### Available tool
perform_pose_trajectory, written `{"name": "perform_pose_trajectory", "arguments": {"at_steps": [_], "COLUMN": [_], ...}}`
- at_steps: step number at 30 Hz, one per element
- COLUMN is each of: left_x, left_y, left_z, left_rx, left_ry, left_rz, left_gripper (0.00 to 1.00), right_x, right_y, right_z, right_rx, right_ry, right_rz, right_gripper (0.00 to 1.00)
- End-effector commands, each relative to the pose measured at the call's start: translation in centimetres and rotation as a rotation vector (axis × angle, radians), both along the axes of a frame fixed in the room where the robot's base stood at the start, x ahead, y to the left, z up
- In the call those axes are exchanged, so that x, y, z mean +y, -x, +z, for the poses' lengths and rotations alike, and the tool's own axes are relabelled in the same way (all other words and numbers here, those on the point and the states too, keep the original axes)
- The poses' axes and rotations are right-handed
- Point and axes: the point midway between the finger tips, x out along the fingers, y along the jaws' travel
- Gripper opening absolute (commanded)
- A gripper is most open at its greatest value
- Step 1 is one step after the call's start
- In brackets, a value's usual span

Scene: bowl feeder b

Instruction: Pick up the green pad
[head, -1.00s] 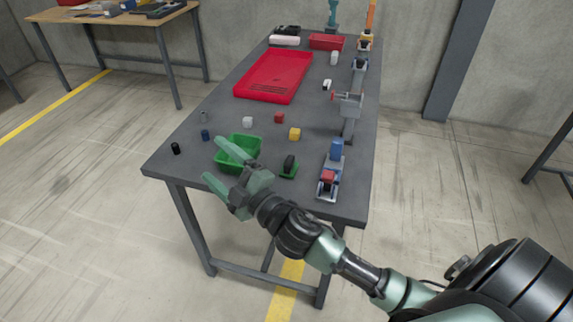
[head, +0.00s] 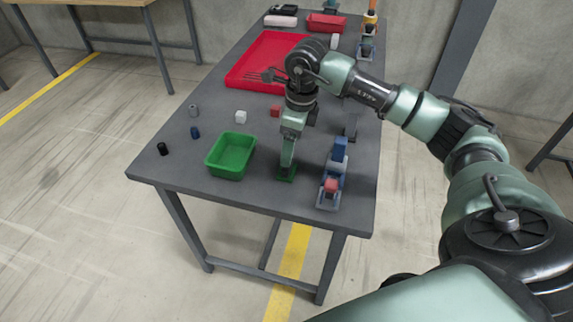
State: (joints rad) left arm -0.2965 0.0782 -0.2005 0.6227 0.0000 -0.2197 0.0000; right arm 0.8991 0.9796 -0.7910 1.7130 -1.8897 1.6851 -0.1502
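The green pad (head: 286,178) lies on the dark table near its front edge, just right of the green bin. My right gripper (head: 287,167) points straight down over it, with its fingertips at the pad. The fingers are seen edge-on, so I cannot tell whether they are open or shut. The dark upright part on top of the pad is hidden behind the gripper. My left gripper is not in view.
An empty green bin (head: 231,155) stands left of the pad, and a blue and red fixture (head: 333,184) to its right. Small black (head: 163,149), blue (head: 195,132), white (head: 241,117) and red (head: 275,111) pieces lie around. A red tray (head: 248,73) is behind.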

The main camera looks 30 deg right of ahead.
Motion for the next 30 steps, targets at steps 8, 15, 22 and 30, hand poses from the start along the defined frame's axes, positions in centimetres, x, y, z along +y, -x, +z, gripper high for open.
{"name": "perform_pose_trajectory", "arguments": {"at_steps": [8, 15, 22, 30], "left_x": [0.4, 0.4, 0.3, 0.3], "left_y": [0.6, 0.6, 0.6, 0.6], "left_z": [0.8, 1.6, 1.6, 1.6], "left_rx": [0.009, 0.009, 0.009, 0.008], "left_ry": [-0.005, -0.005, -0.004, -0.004], "left_rz": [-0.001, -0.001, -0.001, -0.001], "left_gripper": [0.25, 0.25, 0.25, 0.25], "right_x": [0.4, 0.7, 0.7, 0.8], "right_y": [-0.2, -0.7, -0.8, -0.8], "right_z": [-3.2, -6.6, -7.3, -7.3], "right_rx": [0.007, 0.004, 0.002, 0.002], "right_ry": [-0.003, -0.005, -0.003, -0.005], "right_rz": [0.003, 0.003, 0.002, 0.003], "right_gripper": [0.77, 0.77, 0.77, 0.24]}}
